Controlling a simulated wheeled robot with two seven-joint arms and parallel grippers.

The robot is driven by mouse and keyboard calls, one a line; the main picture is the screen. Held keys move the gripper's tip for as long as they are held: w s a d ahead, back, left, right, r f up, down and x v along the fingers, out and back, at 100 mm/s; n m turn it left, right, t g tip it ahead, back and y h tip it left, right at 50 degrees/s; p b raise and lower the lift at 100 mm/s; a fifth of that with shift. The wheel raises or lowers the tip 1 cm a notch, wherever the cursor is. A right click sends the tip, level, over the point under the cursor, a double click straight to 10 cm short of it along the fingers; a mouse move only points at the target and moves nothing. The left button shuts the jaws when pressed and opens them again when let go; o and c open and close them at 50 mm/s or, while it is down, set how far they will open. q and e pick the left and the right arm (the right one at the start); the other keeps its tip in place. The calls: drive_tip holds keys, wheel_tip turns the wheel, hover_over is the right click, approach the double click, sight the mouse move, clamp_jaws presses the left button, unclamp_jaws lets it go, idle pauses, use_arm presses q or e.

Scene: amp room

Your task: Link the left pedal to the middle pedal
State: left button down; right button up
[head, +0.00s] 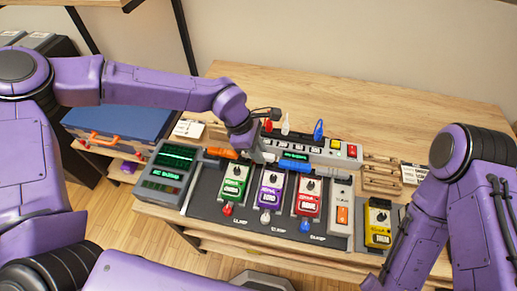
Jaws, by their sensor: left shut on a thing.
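Three pedals stand in a row on a dark board: the green left pedal (234,182), the purple middle pedal (270,189) and the red pedal (308,194). My left gripper (260,157) points down just behind the gap between the green and purple pedals. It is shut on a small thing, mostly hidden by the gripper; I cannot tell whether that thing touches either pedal. An orange plug (222,153) lies behind the green pedal, and a blue plug (295,166) behind the purple and red ones. My right arm is at the right; its gripper is out of view.
A grey power unit (320,151) with coloured plugs stands behind the pedals. A dark unit with a green display (170,170) is at left, a white pedal (341,205) and a yellow pedal (378,222) at right. The wooden tabletop (380,110) behind is clear.

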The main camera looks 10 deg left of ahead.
use_arm(q)
drive_tip(key=shift+f, duration=0.15)
drive_tip(key=shift+f, duration=0.35)
drive_tip(key=shift+f, duration=0.35)
idle(0.7)
drive_tip(key=shift+f, duration=0.1)
idle(0.5)
drive_tip(key=c, duration=0.5)
unclamp_jaws()
drive_tip(key=shift+c, duration=0.2)
